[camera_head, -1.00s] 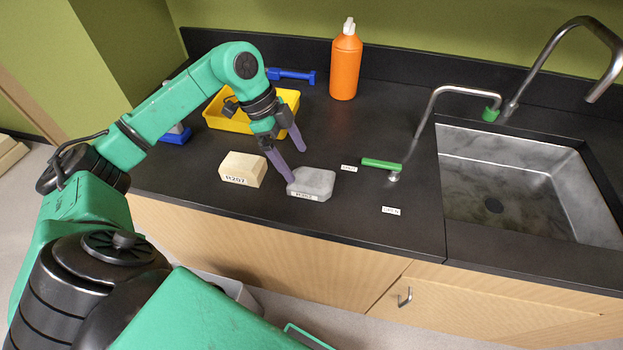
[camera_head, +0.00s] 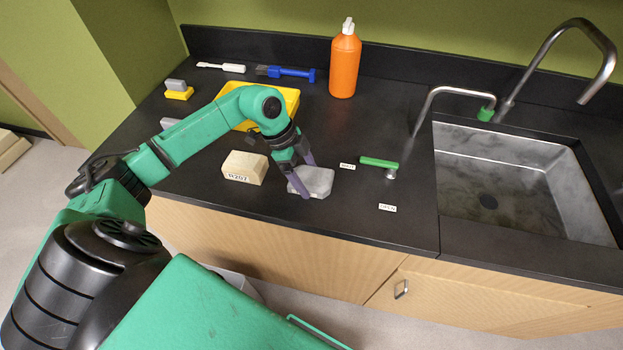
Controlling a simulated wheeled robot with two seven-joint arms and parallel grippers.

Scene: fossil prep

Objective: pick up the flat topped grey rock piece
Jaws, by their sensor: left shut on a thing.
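The flat topped grey rock piece (camera_head: 318,180) lies near the front edge of the black counter. My left gripper (camera_head: 304,179) reaches down over its left part, with purple fingers on either side, and is shut on it. One finger covers part of its front face, where a label showed earlier. The rock looks to be at counter level; I cannot tell whether it is lifted. My right gripper does not show.
A beige block (camera_head: 245,167) labelled H207 sits just left of the gripper. Behind are a yellow tray (camera_head: 291,98), a blue brush (camera_head: 290,73) and an orange bottle (camera_head: 345,64). A green-handled valve (camera_head: 380,162) and sink (camera_head: 520,185) are at right.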

